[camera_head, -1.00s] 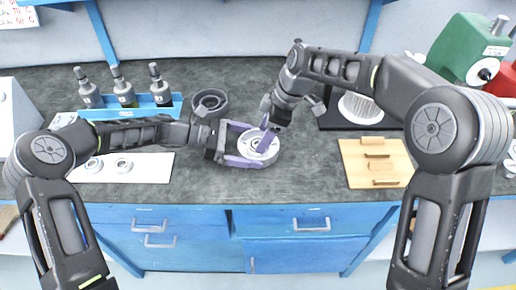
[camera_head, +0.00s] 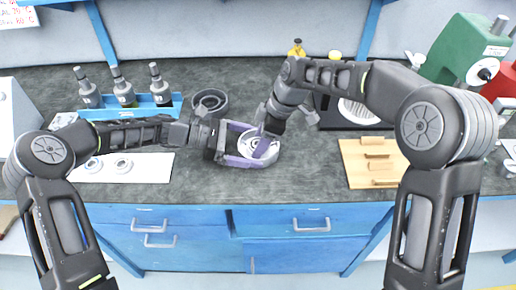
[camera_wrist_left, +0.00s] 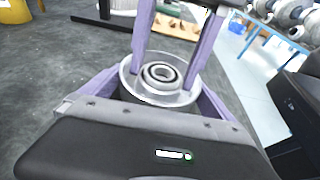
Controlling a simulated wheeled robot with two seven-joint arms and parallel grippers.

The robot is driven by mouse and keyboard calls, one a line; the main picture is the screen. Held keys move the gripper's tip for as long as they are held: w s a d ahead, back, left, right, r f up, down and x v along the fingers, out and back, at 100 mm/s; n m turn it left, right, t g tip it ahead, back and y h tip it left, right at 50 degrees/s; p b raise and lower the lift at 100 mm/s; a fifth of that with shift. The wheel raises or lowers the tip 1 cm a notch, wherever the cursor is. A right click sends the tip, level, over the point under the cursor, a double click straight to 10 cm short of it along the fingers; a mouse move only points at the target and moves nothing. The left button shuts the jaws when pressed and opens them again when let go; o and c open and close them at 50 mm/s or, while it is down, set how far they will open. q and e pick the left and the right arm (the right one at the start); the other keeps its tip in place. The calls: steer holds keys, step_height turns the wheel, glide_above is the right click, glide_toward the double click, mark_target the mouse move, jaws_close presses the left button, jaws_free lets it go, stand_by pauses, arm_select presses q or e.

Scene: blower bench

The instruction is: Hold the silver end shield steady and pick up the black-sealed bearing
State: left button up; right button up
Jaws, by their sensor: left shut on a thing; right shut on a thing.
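The silver end shield (camera_head: 270,156) is a round dish over the bench. My left gripper (camera_head: 252,148) is shut on it, purple fingers along its sides. The left wrist view also shows the shield (camera_wrist_left: 150,94). A small ring-shaped bearing (camera_wrist_left: 161,74), grey with a dark band, is at the shield's centre. I cannot tell whether the bearing is seated or slightly raised. Two more rings (camera_head: 93,165) (camera_head: 123,166) lie on the white mat (camera_head: 148,168).
A dark round housing (camera_head: 210,102) stands behind my left gripper. A blue rack (camera_head: 160,110) with three tools is at the back left. A wooden tray (camera_head: 350,173) lies at the right. A green press (camera_head: 462,48) stands back right. The front middle of the bench is clear.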

steer(key=shift+c, duration=1.4)
steer(key=o, duration=1.4)
steer(key=shift+c, duration=0.2)
steer(key=v, duration=1.2)
steer(key=shift+s+a+r, duration=0.1)
steer(key=shift+s+a, duration=0.05)
steer(key=shift+a, duration=0.2)
steer(key=shift+c, duration=1.4)
steer(key=shift+h, duration=0.4)
steer(key=a, duration=0.1)
steer(key=s+a, duration=0.1)
steer(key=a+r, duration=0.1)
steer(key=a, duration=0.1)
steer(key=shift+s, duration=0.35)
steer(key=m, duration=0.3)
steer(key=d+m+h, duration=0.1)
steer(key=m, duration=0.3)
steer(key=m+t+h, duration=0.1)
steer(key=m, duration=0.2)
steer(key=shift+w+d, duration=0.2)
steer(key=shift+d, duration=0.05)
